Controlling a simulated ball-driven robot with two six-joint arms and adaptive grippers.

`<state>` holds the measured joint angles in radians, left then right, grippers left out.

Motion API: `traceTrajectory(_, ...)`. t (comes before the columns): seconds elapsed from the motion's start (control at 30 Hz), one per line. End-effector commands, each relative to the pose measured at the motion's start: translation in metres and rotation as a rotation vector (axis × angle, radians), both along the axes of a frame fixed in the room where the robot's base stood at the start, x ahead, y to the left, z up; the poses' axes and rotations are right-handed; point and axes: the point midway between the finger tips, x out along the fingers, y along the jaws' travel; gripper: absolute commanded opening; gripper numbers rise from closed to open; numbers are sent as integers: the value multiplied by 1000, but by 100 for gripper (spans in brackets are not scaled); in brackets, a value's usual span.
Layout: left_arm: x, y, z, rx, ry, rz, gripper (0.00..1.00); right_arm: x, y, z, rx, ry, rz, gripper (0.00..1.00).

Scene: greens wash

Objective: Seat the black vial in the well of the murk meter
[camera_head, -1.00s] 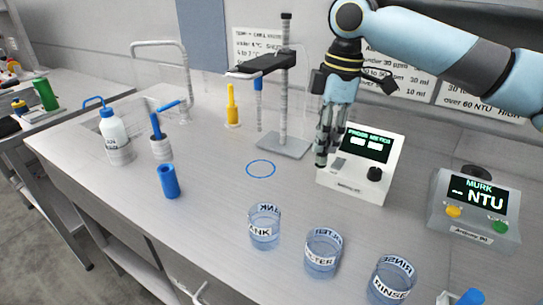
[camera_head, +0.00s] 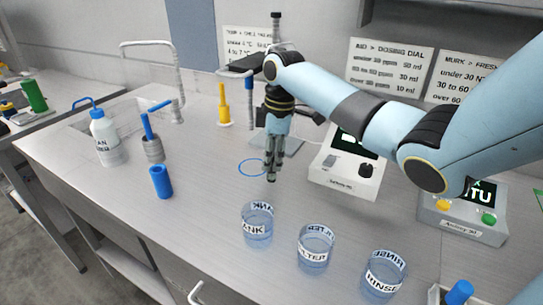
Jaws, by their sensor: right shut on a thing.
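My right gripper (camera_head: 271,176) points straight down just right of the blue ring on the bench, behind the TANK beaker. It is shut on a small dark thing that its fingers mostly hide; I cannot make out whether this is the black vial. The grey murk meter (camera_head: 440,222) stands at the right, with a yellow and a green button and a lit screen. My right arm hides much of its upper part, and I cannot see its well. My left gripper is not in view.
Three labelled beakers stand in front: TANK (camera_head: 257,228), FILTER (camera_head: 315,250) and RINSE (camera_head: 382,277). The white probe meter (camera_head: 345,178) stands between the gripper and the murk meter. A blue cylinder (camera_head: 160,182) stands at left.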

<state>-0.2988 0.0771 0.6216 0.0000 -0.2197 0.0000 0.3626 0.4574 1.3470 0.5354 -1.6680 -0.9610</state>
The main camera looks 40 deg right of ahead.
Motion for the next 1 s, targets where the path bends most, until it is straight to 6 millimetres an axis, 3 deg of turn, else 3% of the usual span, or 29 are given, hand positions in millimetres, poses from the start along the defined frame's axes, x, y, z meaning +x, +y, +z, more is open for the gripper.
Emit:
traceTrajectory(0.3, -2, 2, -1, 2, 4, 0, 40, 0, 0, -3, 0, -1, 0, 0)
traceTrajectory(0.33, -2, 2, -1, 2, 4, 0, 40, 0, 0, -3, 0, -1, 0, 25)
traceTrajectory(0.5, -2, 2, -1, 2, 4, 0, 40, 0, 0, -2, 0, -1, 0, 45)
traceTrajectory(0.83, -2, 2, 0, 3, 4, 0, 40, 0, -1, 3, -1, -2, 0, 45)
traceTrajectory(1.0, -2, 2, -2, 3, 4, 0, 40, -1, -4, 30, -3, -5, 0, 45)
